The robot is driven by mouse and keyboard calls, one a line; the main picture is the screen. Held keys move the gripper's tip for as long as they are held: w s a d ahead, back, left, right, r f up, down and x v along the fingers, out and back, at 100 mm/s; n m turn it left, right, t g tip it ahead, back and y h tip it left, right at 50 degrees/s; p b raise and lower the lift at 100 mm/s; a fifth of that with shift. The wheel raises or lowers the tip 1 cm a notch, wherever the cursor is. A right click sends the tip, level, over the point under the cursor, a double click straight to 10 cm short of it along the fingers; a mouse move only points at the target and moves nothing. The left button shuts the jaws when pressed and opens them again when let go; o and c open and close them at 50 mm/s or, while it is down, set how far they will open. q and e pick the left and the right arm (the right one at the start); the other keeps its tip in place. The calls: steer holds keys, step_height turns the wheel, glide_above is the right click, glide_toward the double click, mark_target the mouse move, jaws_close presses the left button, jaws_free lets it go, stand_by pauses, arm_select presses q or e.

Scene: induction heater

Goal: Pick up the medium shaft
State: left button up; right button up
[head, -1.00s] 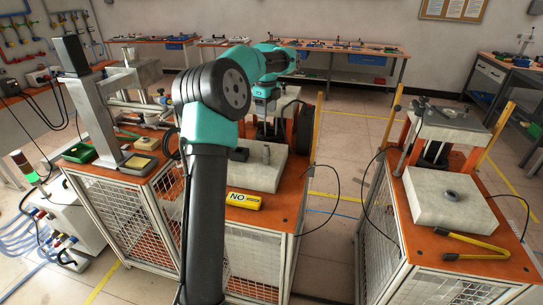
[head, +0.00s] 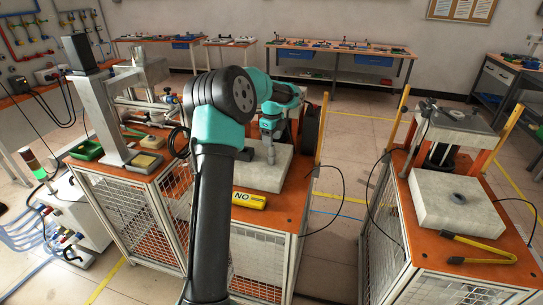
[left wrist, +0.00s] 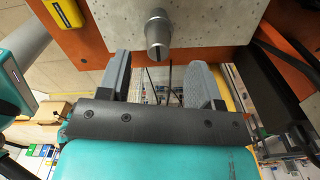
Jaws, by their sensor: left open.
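A grey metal shaft (head: 271,154) stands upright on a pale block (head: 262,178) on the middle orange-topped bench. I take it for the medium shaft. In the left wrist view the shaft (left wrist: 158,36) shows beyond the gap between the fingers, roughly centred. My left gripper (head: 270,136) is just above the shaft in the head view, and its fingers are small there. In the left wrist view the left gripper (left wrist: 160,84) is open, with two grey fingers apart and nothing between them. My right gripper is not in view.
A yellow "NO" block (head: 249,201) lies on the bench in front of the pale block. A yellow post (head: 322,130) stands at the bench's right. The right bench holds another pale block (head: 432,205) with a ring and a yellow-handled tool (head: 482,250). A floor gap separates the benches.

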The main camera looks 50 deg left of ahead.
mark_target(271, 150)
arm_select(q)
steer(key=shift+f, duration=0.25)
steer(key=shift+s+f, duration=0.1)
steer(key=shift+f, duration=2.55)
steer(key=shift+r, duration=0.1)
jaws_close()
